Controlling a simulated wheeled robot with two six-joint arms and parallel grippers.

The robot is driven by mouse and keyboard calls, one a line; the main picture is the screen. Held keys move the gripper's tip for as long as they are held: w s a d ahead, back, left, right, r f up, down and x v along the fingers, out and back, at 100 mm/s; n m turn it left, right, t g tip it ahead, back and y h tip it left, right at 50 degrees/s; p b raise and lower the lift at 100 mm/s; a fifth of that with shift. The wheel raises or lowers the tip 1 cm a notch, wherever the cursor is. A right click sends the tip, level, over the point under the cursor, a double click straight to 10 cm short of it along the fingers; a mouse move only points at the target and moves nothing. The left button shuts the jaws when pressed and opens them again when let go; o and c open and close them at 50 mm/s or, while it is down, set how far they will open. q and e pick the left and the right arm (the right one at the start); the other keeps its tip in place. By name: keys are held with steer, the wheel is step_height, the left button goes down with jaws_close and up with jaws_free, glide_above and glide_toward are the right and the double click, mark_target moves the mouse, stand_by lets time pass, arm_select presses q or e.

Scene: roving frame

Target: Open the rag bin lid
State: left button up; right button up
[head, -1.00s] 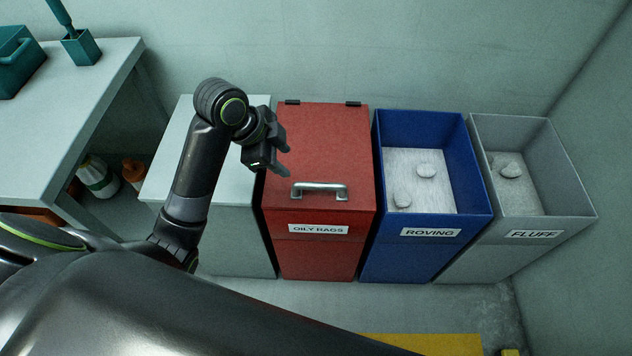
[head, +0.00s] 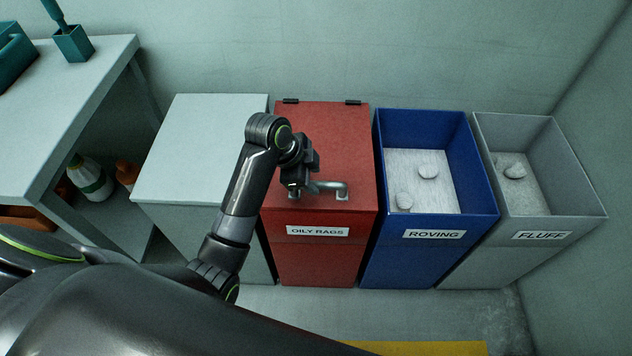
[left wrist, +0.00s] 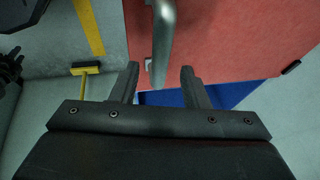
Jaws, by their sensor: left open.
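The rag bin (head: 315,255) is red with a white OILY RAGS label, and its lid (head: 325,135) is down, with dark hinges at the back. A silver bar handle (head: 339,188) sits near the lid's front edge. My left gripper (head: 306,192) is over the handle's left part and hides some of it. In the left wrist view the open fingers (left wrist: 160,76) point at the lid (left wrist: 222,38), and the near end of the handle (left wrist: 159,58) shows between the fingertips. I cannot tell whether they touch it. My right gripper is not in view.
An open blue ROVING bin (head: 410,255) and an open grey FLUFF bin (head: 505,252) stand to the right, holding pale lumps. A pale closed cabinet (head: 205,140) stands left of the red bin. A workbench (head: 70,110) is further left.

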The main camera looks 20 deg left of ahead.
arm_select(q)
steer(key=shift+x, duration=1.35)
jaws_close()
